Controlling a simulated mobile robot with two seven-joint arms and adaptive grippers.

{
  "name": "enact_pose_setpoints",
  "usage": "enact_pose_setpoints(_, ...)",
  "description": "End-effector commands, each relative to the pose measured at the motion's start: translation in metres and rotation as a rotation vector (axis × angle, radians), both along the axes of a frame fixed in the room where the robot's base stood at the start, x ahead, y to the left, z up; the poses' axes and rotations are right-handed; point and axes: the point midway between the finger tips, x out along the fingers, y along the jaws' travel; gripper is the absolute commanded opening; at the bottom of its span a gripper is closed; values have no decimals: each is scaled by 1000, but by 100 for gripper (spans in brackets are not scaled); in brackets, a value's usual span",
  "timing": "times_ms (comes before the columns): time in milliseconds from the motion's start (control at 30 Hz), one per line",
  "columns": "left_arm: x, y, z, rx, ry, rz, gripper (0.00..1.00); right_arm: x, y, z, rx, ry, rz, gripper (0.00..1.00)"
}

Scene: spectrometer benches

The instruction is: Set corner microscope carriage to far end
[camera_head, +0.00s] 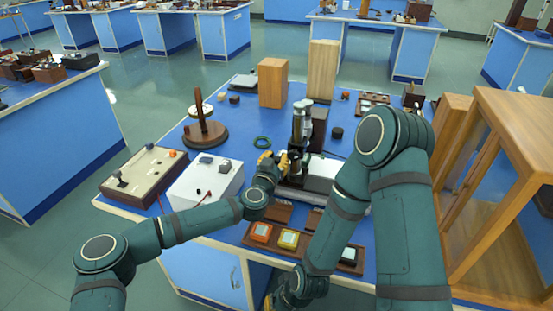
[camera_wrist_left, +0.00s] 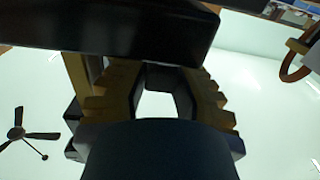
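The corner microscope (camera_head: 300,128), a dark upright stand with a pale tube, stands on the blue bench right of centre, beside a long whitish base (camera_head: 322,172). My left gripper (camera_head: 274,160), with yellow fingers, is at the lower left of the stand. In the left wrist view its fingers (camera_wrist_left: 160,85) are apart, with a dark part between their tips and a dark bar (camera_wrist_left: 120,28) across the top. Whether they press on the dark part cannot be told. My right gripper (camera_head: 270,300) is low at the bottom edge, mostly hidden by its arm. The carriage is hard to separate from the stand.
A white box (camera_head: 205,182), a cream-topped box (camera_head: 145,172) and a round wooden stand (camera_head: 205,132) are on the left. A tray (camera_head: 349,268) with coloured blocks lies in front. Wooden blocks (camera_head: 272,83) stand behind; a wooden-framed case (camera_head: 510,105) is at right.

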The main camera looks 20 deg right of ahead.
Motion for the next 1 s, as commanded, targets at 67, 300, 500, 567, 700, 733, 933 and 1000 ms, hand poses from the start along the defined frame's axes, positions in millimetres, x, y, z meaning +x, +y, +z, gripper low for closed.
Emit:
enact_pose_setpoints(67,0,0,1,-1,-1,1,0,0,0,0,0,0,0,0)
enact_pose_setpoints(300,0,-1,2,1,-3,1,0,0,0,0,0,0,0,0)
enact_pose_setpoints(500,-7,-12,3,3,-8,-4,0,0,0,-1,0,0,0,0)
enact_pose_setpoints(567,-11,-18,4,4,-10,-7,0,0,0,-1,0,0,0,0)
enact_pose_setpoints(700,-23,-36,4,6,-11,-10,0,0,0,-3,0,-1,0,0)
enact_pose_setpoints(733,-26,-40,4,4,-11,-10,0,0,0,-3,0,-1,0,0)
enact_pose_setpoints(933,-44,-67,3,1,-8,-6,0,1,0,-4,0,-2,-1,0)
enact_pose_setpoints(1000,-51,-77,3,-2,-6,-6,0,1,0,-5,0,-2,-1,0)
